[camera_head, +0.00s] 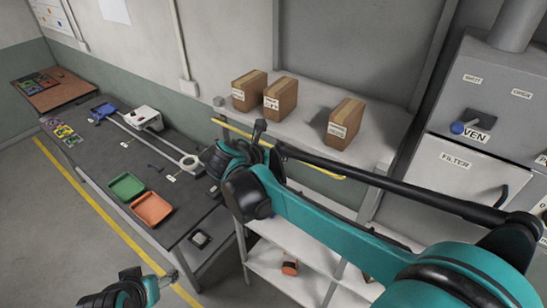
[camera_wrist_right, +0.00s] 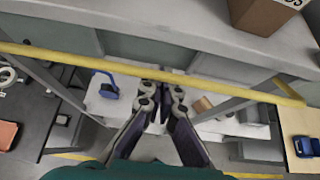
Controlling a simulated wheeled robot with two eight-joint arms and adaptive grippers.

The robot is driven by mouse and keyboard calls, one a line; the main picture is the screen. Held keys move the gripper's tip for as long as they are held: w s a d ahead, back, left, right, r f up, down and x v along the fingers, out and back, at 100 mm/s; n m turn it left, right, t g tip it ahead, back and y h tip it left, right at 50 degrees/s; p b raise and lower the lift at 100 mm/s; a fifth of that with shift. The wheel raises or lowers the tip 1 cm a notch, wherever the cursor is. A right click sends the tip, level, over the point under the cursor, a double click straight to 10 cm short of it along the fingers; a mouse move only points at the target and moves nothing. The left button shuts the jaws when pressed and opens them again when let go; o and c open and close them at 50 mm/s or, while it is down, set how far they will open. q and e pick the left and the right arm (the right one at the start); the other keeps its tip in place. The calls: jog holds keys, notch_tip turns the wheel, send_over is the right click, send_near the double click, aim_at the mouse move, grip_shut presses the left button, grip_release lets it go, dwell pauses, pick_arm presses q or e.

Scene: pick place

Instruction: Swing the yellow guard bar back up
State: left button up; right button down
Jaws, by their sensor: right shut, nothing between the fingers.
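The yellow guard bar (camera_head: 232,127) runs along the front of the upper shelf, partly hidden behind my right arm in the head view. In the right wrist view the bar (camera_wrist_right: 80,60) crosses the picture from the left edge to a yellow end piece at the right. My right gripper (camera_wrist_right: 160,90) is shut and empty, with its fingertips close to the middle of the bar; whether they touch it is unclear. My left gripper (camera_head: 168,280) is low at the bottom of the head view, away from the bar; its jaws are too small to read.
Several cardboard boxes, one of them at the right (camera_head: 345,122), stand on the upper shelf (camera_head: 308,133). A white lower shelf (camera_head: 290,283) is below. A dark workbench (camera_head: 105,170) with green and orange trays stands left. A grey oven cabinet (camera_head: 490,95) stands right.

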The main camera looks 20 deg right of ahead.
jog(key=shift+r, duration=0.15)
jog(key=shift+w+d+r+p, duration=0.2)
jog(key=shift+r+p, duration=0.3)
jog(key=shift+r, duration=0.2)
jog(key=shift+w+d+r+p, duration=0.15)
jog(key=shift+r+p, duration=0.3)
jog(key=shift+r, duration=0.25)
jog(key=shift+s, duration=0.1)
jog(key=shift+r, duration=0.15)
jog(key=shift+w+d+r+p, duration=0.4)
jog(key=shift+d+r+p, duration=0.1)
jog(key=shift+r, duration=0.15)
jog(key=shift+a, duration=0.1)
jog(key=shift+s, duration=0.1)
